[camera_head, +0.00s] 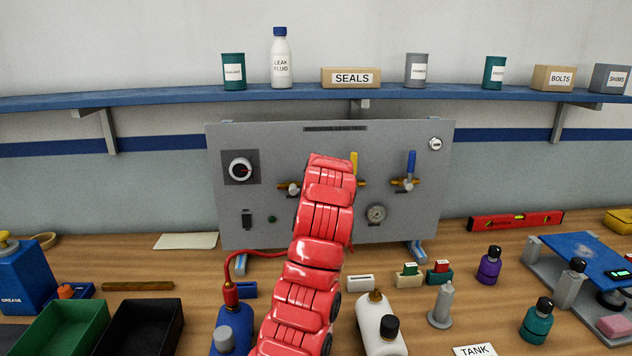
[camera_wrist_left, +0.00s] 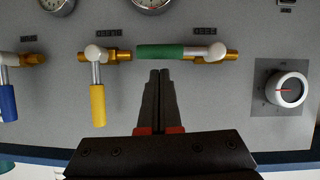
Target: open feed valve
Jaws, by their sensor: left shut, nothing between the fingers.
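The grey panel (camera_head: 240,215) carries three lever valves. In the left wrist view, turned upside down against the head view, the green lever (camera_wrist_left: 172,51) lies sideways, in line with its brass fitting. The yellow lever (camera_wrist_left: 98,105) and blue lever (camera_wrist_left: 8,105) stand crosswise to theirs. The yellow lever (camera_head: 354,161) and blue lever (camera_head: 411,163) point up in the head view; my red arm hides the green one. The valve labels are unreadable. My left gripper (camera_wrist_left: 159,73) is shut and empty, its tips beside the green lever's free end; I cannot tell whether they touch. My right gripper is not in view.
The panel also has a round knob (camera_head: 240,170) and a gauge (camera_head: 376,214). A blue shelf (camera_head: 180,98) with bottles and boxes runs above. Bins, bottles and a white canister (camera_head: 378,325) crowd the wooden bench (camera_head: 200,285) around my arm.

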